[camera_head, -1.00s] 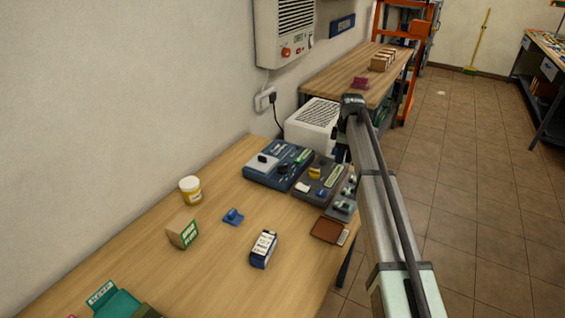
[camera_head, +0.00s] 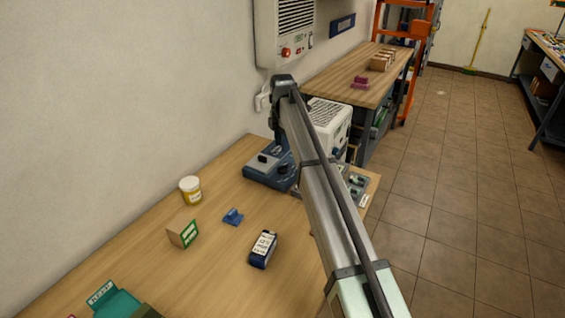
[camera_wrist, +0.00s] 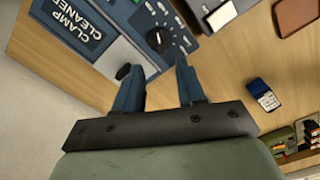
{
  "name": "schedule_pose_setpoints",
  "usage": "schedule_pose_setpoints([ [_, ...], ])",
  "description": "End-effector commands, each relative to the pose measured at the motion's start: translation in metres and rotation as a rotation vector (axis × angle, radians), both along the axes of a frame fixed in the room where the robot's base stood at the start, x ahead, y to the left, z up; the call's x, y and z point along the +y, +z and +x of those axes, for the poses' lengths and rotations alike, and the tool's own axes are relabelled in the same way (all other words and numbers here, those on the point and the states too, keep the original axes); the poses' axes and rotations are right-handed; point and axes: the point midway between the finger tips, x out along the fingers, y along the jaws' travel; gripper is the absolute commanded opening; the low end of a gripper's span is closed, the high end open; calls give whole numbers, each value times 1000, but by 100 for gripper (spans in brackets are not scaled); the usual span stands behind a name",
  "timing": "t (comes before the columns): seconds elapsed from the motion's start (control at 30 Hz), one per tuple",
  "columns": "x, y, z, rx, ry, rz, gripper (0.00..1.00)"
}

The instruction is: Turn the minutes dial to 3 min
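The blue-grey clamp cleaner unit (camera_head: 262,176) stands at the back of the bench, partly hidden by my arm. In the wrist view its panel (camera_wrist: 115,50) carries the label "CLAMP CLEANER". A round black dial (camera_wrist: 160,39) with a white pointer line sits there inside a ring of pale marks too small to read. My gripper (camera_wrist: 157,65) is open and empty, its two blue fingers apart and pointing toward the dial. The dial lies just beyond the fingertips in the picture; no contact shows. A second black knob (camera_wrist: 124,72) is beside the left finger.
A grey unit (camera_wrist: 222,15) adjoins the cleaner, and a brown tray (camera_wrist: 296,16) lies beyond. A blue-white pack (camera_head: 263,249), blue clip (camera_head: 233,216), box (camera_head: 183,234) and yellow jar (camera_head: 190,189) stand on the nearer bench. A white vented box (camera_head: 330,119) is behind.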

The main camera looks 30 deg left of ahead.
Motion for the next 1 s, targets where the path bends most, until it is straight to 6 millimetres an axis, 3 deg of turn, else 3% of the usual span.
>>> schedule_pose_setpoints([
  [0.3, -1, -56, 0, 1, -1, 0, 39],
  [0.5, 0, -78, 0, 0, -1, 0, 39],
  [1.0, 0, -88, 0, -1, -2, 1, 38],
])
